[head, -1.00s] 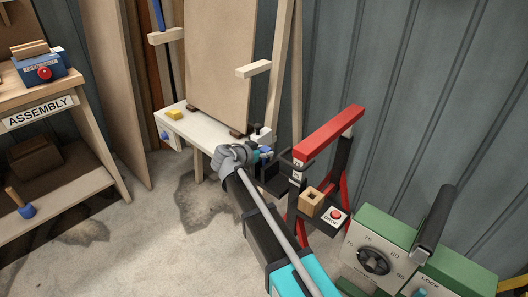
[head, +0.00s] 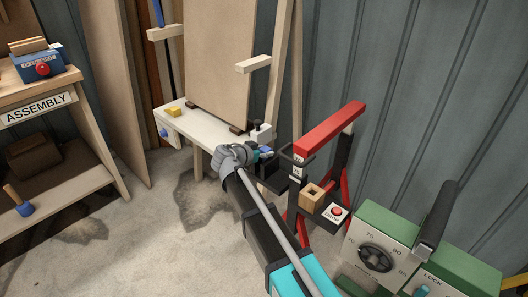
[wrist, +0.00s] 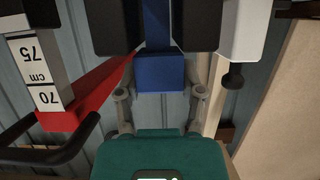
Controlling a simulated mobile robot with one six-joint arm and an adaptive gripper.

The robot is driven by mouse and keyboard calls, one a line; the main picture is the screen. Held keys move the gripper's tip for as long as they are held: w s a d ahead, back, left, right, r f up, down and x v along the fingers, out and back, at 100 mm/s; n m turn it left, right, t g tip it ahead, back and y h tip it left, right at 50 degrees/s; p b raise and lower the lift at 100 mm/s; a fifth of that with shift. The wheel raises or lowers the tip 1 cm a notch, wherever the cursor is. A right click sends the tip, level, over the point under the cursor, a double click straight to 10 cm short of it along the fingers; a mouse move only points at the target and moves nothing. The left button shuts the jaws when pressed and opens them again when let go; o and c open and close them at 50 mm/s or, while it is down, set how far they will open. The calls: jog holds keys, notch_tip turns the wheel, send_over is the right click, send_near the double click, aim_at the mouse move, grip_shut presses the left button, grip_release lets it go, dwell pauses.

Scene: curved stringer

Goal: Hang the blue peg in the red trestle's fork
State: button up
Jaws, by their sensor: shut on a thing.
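The blue peg (wrist: 160,72) is held between the dark finger pads of my gripper (wrist: 160,28), which is shut on it. In the head view, my gripper (head: 266,152) is just left of the near end of the red trestle (head: 330,129), with a bit of blue at its tip. In the wrist view, the fork's black prongs (wrist: 75,150) are at lower left, apart from the peg.
A wooden block (head: 312,196) and a red-button box (head: 335,213) are low on the trestle. A white bench (head: 200,126) with a leaning board stands behind my gripper. A green dial box (head: 400,245) is at lower right. The assembly shelf (head: 60,88) is at left.

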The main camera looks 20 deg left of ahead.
jog(key=shift+f, duration=0.15)
jog(key=o, duration=1.1)
jog(key=shift+o, duration=0.2)
jog(key=shift+r, duration=0.25)
notch_tip(320, 180, up, 12)
jog(key=p, duration=1.2)
jog(key=shift+f, duration=0.2)
